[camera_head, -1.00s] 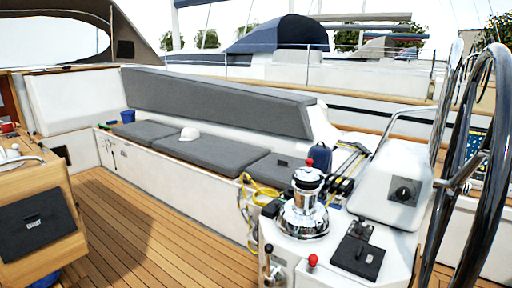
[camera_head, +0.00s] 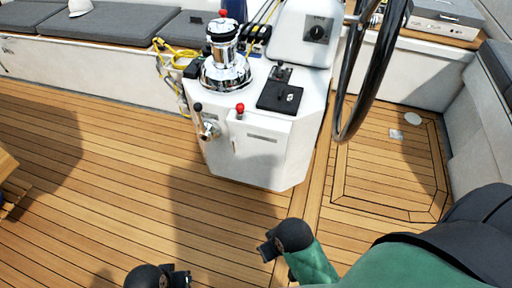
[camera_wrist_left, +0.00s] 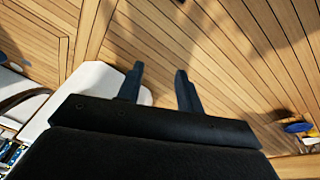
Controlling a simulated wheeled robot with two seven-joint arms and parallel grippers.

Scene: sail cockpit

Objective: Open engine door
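No part in view is clearly marked as an engine door. The white helm console (camera_head: 225,165) stands at centre in the head view, with a flat, labelled front face that looks shut. A red-knobbed lever (camera_head: 239,108) and a black-knobbed lever (camera_head: 203,117) are on this face. In the left wrist view my left gripper (camera_wrist_left: 158,82) has its two fingers apart, with nothing between them, above the deck and beside a white surface. My right arm's black end (camera_head: 268,246) is low in the head view, in front of the console and apart from it; its fingers are not clear.
A chrome winch (camera_head: 225,65) tops the console, and a dark steering wheel (camera_head: 372,75) stands right of it. A grey-cushioned bench (camera_head: 110,22) runs along the back left. The teak deck (camera_head: 100,170) is clear left of the console. A framed floor panel (camera_head: 390,165) lies right.

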